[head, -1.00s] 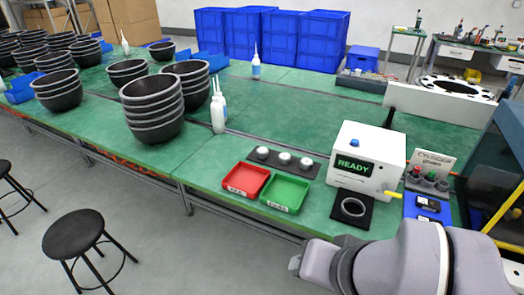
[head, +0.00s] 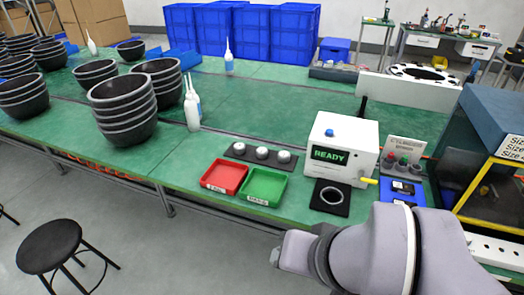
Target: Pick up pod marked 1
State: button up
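Three small round white-topped pods stand in a row on a dark strip (head: 244,158) behind the trays: a left pod (head: 239,148), a middle pod (head: 262,152) and a right pod (head: 284,156). Their markings are too small to read, so I cannot tell which is marked 1. My arm reaches in from the lower right. Its end, near the lower middle, is in front of the bench edge and apart from the pods. The gripper fingers cannot be made out.
A red tray (head: 224,176) and a green tray (head: 264,186) lie in front of the pods. A white box reading READY (head: 343,138) stands right of them, with a black ring plate (head: 331,197) before it. White bottles (head: 193,110) and stacked dark bowls (head: 124,108) stand left.

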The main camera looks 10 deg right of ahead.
aim_at(262, 152)
jog(key=i+j+z, duration=0.3)
jog(key=i+j, duration=0.15)
jog(key=i+j+z, duration=0.15)
jog(key=j, duration=0.25)
jog(key=i+j+z, duration=0.15)
jog(key=j, duration=0.2)
jog(key=i+j+z, duration=0.3)
jog(key=j, duration=0.4)
jog(key=i+j+z, duration=0.15)
jog(key=j, duration=0.25)
jog(key=i, duration=0.05)
